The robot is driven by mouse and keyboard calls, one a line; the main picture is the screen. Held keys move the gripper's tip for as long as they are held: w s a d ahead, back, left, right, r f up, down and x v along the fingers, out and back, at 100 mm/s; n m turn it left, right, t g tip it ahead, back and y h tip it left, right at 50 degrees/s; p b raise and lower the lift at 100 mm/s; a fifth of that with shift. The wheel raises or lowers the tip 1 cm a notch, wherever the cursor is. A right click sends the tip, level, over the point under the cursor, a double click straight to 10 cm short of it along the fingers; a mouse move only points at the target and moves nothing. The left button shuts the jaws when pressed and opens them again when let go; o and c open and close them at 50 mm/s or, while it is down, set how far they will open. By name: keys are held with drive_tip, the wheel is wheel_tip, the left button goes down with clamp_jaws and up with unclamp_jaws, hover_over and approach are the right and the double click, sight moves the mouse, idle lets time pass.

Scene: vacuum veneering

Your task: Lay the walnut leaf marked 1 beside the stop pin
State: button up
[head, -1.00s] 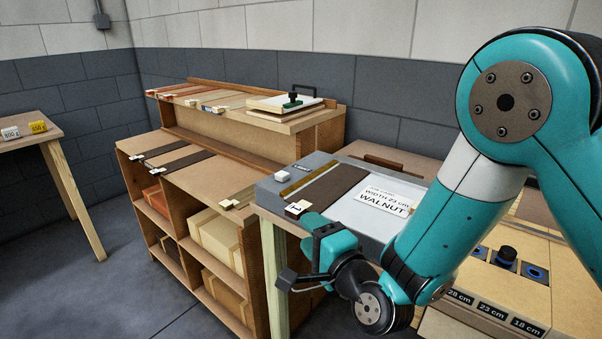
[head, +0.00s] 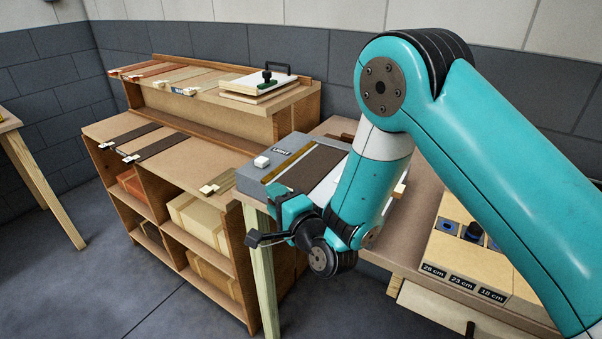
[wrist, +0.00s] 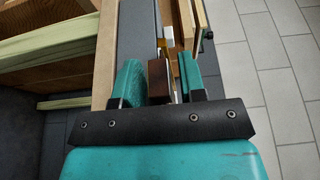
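A dark walnut leaf (head: 312,168) lies on the grey bed of the press table (head: 253,178), just right of a brass strip (head: 287,161). Its near end and tag are hidden behind my gripper (head: 287,208); the tag looked marked 1 earlier. In the wrist view my gripper (wrist: 160,82) has its two teal fingers close on either side of a dark brown piece (wrist: 158,80). I cannot tell whether they touch it. A small white block (head: 261,162) sits at the bed's left edge. I cannot pick out the stop pin for certain.
Two more dark leaves (head: 160,146) with tags lie on the shelf unit (head: 200,165) at left. A box labelled 28, 23 and 18 cm (head: 465,250) stands at right.

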clamp_jaws()
drive_tip(key=shift+r, duration=0.15)
